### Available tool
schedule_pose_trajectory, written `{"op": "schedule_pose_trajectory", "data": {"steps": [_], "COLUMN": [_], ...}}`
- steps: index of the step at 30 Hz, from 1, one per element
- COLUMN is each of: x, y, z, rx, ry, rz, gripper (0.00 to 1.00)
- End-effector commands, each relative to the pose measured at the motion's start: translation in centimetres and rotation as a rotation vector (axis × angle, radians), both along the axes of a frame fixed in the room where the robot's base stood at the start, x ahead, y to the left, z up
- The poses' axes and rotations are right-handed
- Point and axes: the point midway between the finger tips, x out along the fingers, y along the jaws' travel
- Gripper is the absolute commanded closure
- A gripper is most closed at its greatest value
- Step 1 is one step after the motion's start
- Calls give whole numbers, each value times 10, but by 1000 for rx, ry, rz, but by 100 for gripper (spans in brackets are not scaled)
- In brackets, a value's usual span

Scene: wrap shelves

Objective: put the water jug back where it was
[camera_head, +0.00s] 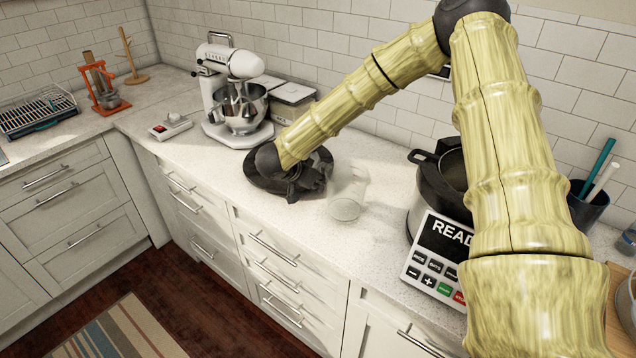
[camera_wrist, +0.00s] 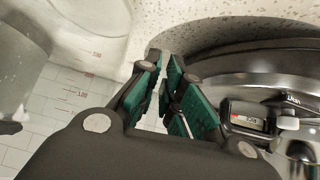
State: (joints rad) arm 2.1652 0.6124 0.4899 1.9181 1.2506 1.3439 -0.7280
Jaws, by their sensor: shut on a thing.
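The water jug (camera_head: 347,197) is a clear, nearly colourless vessel, upright at the middle of the counter beside the cooker. In the wrist view its clear wall (camera_wrist: 62,70) with red scale marks fills the left side. My gripper (camera_head: 318,178) reaches it from the left in the head view. In the wrist view its green-padded fingers (camera_wrist: 168,65) are close together beside the jug's wall, shut on the jug. The gripped part is clear and hard to make out. I cannot tell whether the jug's base touches the counter.
A cooker (camera_head: 430,190) with a "READY" panel stands right of the jug. A white stand mixer (camera_head: 232,92) and grey containers (camera_head: 290,100) stand behind left, near the tiled wall. A scale (camera_head: 171,127) lies further left. The counter's front strip (camera_head: 290,222) is clear.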

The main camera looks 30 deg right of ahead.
Motion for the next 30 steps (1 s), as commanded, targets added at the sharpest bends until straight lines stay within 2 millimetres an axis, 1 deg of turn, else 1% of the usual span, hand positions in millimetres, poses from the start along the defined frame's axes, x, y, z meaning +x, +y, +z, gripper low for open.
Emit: {"op": "schedule_pose_trajectory", "data": {"steps": [6,17,18,20,21,22,30], "x": [0,0,0,0,0,0,0], "y": [0,0,0,0,0,0,0], "z": [-11,-13,-14,-14,-14,-14,-14], "rx": [0,0,0,0,0,0,0], "ry": [-1,0,0,0,0,-1,-1], "rz": [-1,0,0,0,0,-1,-1], "gripper": [100,100,90,79,72,70,70]}}
